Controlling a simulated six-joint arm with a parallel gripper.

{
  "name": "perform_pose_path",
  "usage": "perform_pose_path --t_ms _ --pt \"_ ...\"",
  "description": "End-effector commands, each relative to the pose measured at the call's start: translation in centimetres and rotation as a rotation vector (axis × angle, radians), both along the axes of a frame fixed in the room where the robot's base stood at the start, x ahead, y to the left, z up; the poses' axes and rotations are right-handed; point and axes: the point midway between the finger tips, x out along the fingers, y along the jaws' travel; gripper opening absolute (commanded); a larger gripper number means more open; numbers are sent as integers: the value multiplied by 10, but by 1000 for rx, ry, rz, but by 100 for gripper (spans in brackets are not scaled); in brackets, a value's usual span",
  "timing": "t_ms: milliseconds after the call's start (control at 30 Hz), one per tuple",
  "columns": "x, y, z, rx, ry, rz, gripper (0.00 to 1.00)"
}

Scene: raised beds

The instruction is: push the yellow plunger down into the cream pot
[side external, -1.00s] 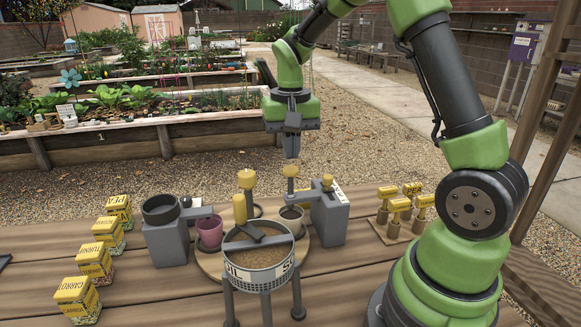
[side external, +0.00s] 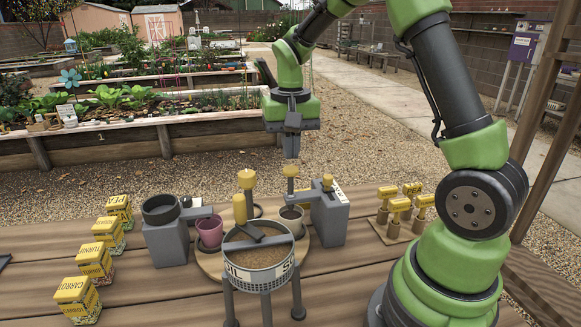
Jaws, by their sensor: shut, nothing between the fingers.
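My gripper (side external: 291,154) is shut and empty, pointing straight down above the bench. Just below its tips in the picture is a yellow plunger knob (side external: 290,171) on a thin stem. That stem leads down to a pale greyish pot (side external: 291,213), which may be the cream pot; its colour is hard to tell. The knob stands raised well above the pot. A small gap shows between fingertips and knob. Another yellow knob (side external: 246,179) stands on a stem further left, its lower end partly hidden by the soil sieve.
A round wooden board (side external: 212,264) bears the pots, including a pink pot (side external: 209,230). A soil sieve (side external: 262,278) on legs stands in front. Grey blocks (side external: 331,217) flank the pots. Yellow-handled tools (side external: 400,206) stand right; seed boxes (side external: 95,262) line the left.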

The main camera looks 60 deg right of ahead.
Motion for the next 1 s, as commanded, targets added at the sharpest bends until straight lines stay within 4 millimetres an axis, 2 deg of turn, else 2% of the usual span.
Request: perform_pose_path --t_ms 1000 --pt "0 0 -27 0 1 0 0"
